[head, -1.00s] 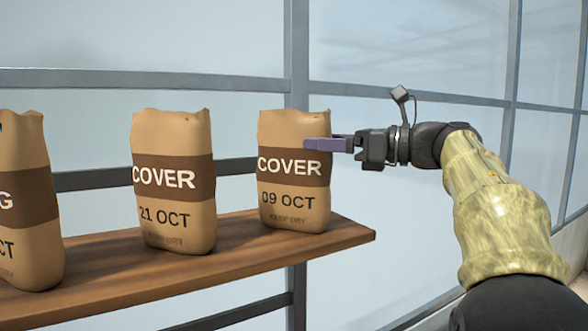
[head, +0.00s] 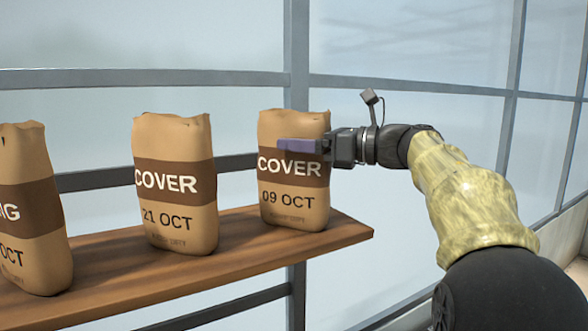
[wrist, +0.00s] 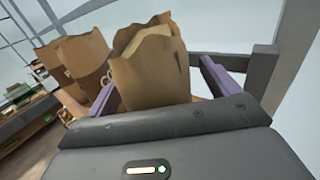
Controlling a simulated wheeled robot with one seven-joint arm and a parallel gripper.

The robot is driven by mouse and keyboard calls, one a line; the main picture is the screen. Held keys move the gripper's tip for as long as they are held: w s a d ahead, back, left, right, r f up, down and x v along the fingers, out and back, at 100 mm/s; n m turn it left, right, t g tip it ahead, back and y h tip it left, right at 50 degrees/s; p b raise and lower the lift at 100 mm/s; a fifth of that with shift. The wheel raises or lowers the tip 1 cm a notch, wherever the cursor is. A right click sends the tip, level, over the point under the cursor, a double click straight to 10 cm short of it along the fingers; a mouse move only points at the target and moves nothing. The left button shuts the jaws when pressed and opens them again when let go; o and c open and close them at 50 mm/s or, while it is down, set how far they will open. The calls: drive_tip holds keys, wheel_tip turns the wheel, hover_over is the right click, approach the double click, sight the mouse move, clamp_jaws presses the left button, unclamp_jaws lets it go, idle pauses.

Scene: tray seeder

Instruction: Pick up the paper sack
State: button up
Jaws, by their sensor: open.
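Several brown paper sacks with dark bands stand on a wooden shelf. The rightmost sack (head: 294,205) reads COVER, 09 OCT, and stands upright near the shelf's right end. My gripper (head: 290,146) reaches in from the right at the height of its band, one purple finger across its front. In the wrist view this sack (wrist: 150,75) stands between the two open fingers of my gripper (wrist: 160,85), its crumpled top towards the camera. The far finger is hidden behind the sack in the head view. I cannot tell whether either finger touches it.
A second sack (head: 175,215), COVER 21 OCT, stands to the left with a gap between. A third (head: 35,230) is cut by the left edge. The wooden shelf (head: 345,229) is bare at its right end. Framed glass panes (head: 400,55) stand behind.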

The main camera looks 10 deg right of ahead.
sight(305, 122)
drive_tip(key=shift+c, duration=0.2)
drive_tip(key=c, duration=1.8)
drive_tip(key=shift+r, duration=0.1)
clamp_jaws()
drive_tip(key=shift+r+b, duration=0.6)
drive_tip(key=shift+r, duration=1)
drive_tip(key=b+v, duration=0.5)
drive_tip(key=v, duration=1.3)
drive_tip(key=shift+b, duration=0.3)
drive_tip(key=shift+a+r, duration=0.1)
drive_tip(key=shift+r, duration=0.1)
